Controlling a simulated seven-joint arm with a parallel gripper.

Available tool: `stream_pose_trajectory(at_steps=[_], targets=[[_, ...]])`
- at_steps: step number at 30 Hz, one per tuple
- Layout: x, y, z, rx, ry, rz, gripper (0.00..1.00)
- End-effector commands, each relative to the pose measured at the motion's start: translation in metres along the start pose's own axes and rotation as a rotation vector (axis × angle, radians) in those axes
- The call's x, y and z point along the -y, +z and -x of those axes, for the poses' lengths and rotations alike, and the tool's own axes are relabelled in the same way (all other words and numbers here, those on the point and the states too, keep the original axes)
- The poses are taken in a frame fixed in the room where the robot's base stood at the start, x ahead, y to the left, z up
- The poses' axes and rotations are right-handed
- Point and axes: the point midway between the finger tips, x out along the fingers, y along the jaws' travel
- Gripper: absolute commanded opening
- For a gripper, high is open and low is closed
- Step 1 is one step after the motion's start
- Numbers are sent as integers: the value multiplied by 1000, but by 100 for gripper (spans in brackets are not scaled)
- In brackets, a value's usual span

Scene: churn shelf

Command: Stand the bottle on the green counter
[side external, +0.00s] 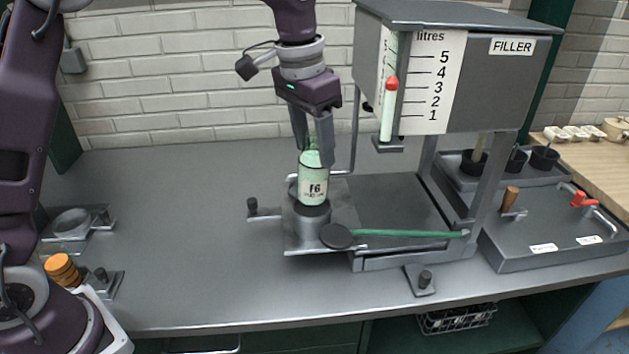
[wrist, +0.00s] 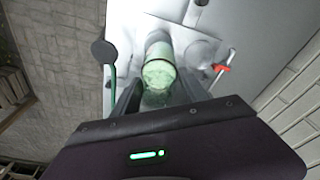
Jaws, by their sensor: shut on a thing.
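The bottle (side external: 313,183) is pale green glass with a white label reading "f6". It is upright, and its base is at a grey round holder (side external: 311,221) on the filler's plate; I cannot tell whether it rests in it or hangs just above. My gripper (side external: 314,148) points down and is shut on the bottle's upper part. In the wrist view the bottle (wrist: 158,68) lies between the two dark fingers. The counter (side external: 200,262) has a grey top over dark green cabinet fronts; no green top shows.
The grey filler tank (side external: 470,75) with a litre scale stands right of the bottle. A green-handled lever (side external: 400,233) with a round black end lies low in front. A grey valve unit (side external: 550,225) is at right. The counter's left middle is clear; small fixtures (side external: 72,225) stand far left.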

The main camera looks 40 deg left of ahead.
Motion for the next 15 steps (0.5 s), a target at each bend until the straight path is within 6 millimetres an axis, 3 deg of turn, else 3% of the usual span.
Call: stream_pose_trajectory(at_steps=[11, 15], targets=[[0, -1, 5, -2, 0, 0, 0], [0, -4, 20, -5, 3, 1, 0]])
